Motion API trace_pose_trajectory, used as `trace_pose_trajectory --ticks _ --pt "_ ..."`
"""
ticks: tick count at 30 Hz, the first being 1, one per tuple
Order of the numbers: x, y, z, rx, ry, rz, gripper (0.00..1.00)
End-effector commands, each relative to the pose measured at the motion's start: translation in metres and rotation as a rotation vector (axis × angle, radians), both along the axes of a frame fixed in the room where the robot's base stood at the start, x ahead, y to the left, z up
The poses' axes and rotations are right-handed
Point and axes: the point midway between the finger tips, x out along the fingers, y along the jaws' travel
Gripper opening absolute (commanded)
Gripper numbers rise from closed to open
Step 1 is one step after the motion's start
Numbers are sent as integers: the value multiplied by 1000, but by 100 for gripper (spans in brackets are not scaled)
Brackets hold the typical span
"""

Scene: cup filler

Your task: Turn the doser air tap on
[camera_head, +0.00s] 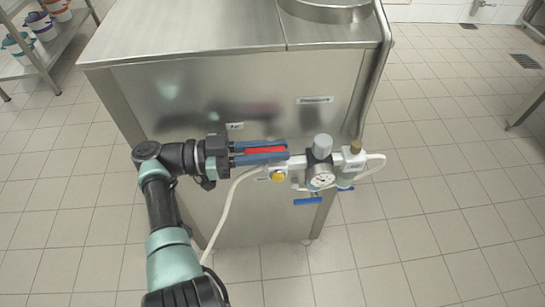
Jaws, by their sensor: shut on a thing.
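A red tap handle (265,151) lies level on the front of the steel machine (225,95), at the left end of a row of air fittings. My gripper (284,152) comes in from the left, and its two blue fingers are shut on the red handle, one above and one below it. The fingers hide part of the handle and the tap body behind it. A small label (235,126), too small to read surely, is just above my gripper.
A white hose (229,208) hangs down below my gripper. A shelf with buckets (40,50) stands far left.

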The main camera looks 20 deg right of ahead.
Motion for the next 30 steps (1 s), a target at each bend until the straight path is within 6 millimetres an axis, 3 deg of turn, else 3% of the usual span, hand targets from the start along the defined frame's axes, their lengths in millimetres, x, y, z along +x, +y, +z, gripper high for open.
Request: trace_pose_trajectory --ticks 15,16,21,30 --pt "-1 -2 1 -3 0 -22 0" --pt "-1 -2 1 -3 0 -22 21" --pt "0 -1 1 -2 0 -20 49" --pt "0 -1 1 -1 -1 -18 49"
